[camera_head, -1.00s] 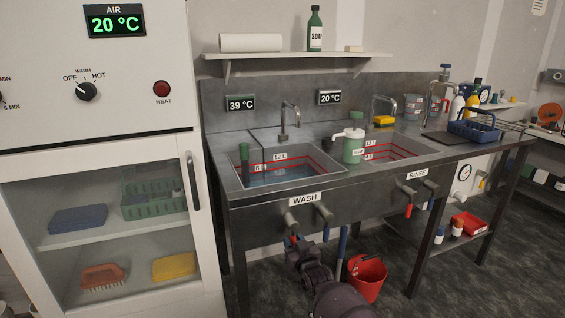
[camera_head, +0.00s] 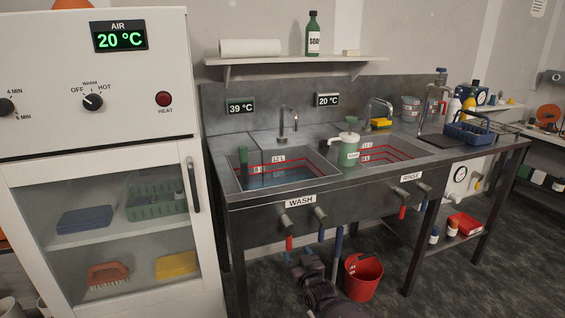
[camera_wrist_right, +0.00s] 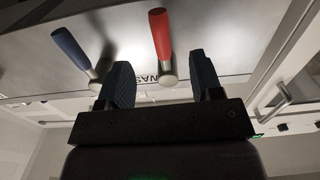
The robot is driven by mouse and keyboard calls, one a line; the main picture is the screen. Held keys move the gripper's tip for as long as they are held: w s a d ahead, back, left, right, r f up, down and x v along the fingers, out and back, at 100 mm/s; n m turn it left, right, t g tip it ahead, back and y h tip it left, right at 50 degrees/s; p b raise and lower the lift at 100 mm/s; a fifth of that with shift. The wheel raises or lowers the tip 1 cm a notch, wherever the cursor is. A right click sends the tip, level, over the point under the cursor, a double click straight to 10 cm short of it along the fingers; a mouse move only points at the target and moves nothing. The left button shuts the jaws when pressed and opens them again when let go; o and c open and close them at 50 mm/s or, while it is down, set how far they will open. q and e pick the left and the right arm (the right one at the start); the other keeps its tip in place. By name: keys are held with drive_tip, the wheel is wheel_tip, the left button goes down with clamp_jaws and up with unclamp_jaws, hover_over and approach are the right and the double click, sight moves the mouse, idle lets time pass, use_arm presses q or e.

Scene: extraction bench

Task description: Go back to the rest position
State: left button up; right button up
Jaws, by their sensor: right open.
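My right gripper (camera_head: 306,262) shows low in the head view, in front of the wash side of the bench and below its red and blue tap handles. In the right wrist view its two dark fingers (camera_wrist_right: 161,75) stand apart with nothing held between them. The red handle (camera_wrist_right: 160,34) appears beyond the gap between the fingers, and the blue handle (camera_wrist_right: 74,50) lies to its left; both look clear of the fingers. My left gripper is not in view.
The steel sink bench (camera_head: 262,228) stands just ahead of my right arm. A red bucket (camera_head: 362,279) is on the floor close to the arm's right. A white cabinet (camera_head: 208,262) with a glass door stands at the left. Open floor lies at the lower right.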

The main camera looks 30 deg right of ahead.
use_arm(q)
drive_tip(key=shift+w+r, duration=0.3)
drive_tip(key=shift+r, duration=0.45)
use_arm(e)
drive_tip(key=shift+v, duration=0.8)
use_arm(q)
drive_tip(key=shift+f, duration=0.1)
use_arm(e)
drive_tip(key=a+r+n+y, duration=0.2)
drive_tip(key=a+r, duration=0.2)
drive_tip(key=a, duration=0.1)
drive_tip(key=s+a+n+g+y+p, duration=0.1)
drive_tip(key=s+a+g, duration=0.1)
drive_tip(key=s+a, duration=0.35)
use_arm(q)
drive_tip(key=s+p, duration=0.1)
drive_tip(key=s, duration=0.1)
drive_tip(key=p, duration=0.1)
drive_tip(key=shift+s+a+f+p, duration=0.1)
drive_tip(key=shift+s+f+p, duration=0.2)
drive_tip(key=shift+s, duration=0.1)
use_arm(e)
drive_tip(key=s+a+f+g, duration=0.2)
drive_tip(key=s, duration=1.3)
drive_tip(key=s+a+f+g+y, duration=0.1)
drive_tip(key=s+a+f+g, duration=0.1)
drive_tip(key=s, duration=1.3)
drive_tip(key=shift+s+a+f+n, duration=0.2)
drive_tip(key=shift+s+a+n, duration=0.15)
drive_tip(key=shift+a, duration=0.45)
